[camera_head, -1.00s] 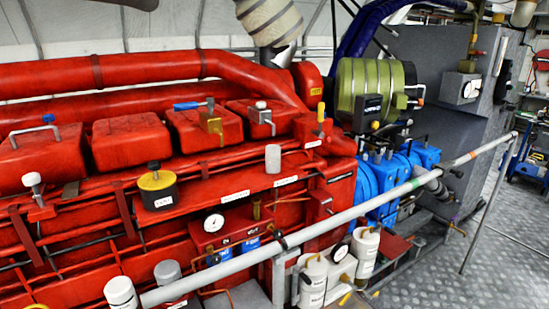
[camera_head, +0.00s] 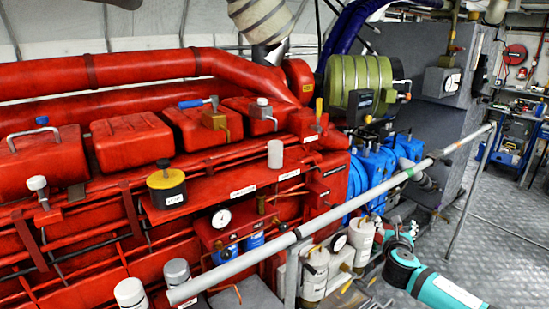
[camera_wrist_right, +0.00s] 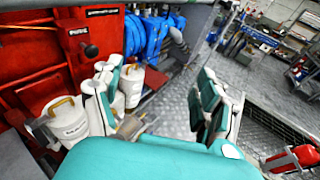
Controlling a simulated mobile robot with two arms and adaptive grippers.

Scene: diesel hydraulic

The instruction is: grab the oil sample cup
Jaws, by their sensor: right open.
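A small pale, translucent cup (camera_head: 275,153), which looks like the oil sample cup, stands upright on the red engine's ledge in the head view. I cannot read a label that confirms it. My right arm comes in at the lower right of the head view, well right of and below that cup. In the right wrist view my right gripper (camera_wrist_right: 160,105) is open, its teal and white fingers wide apart with nothing held between them. White canisters (camera_wrist_right: 68,122) stand beside and behind the left finger. My left gripper is not in view.
A grey handrail (camera_head: 340,218) runs diagonally in front of the red engine (camera_head: 130,145). A black and yellow capped can (camera_head: 166,188) stands on the same ledge. White labelled canisters (camera_head: 314,275) stand below the rail. Checkered floor (camera_head: 500,235) is open at right.

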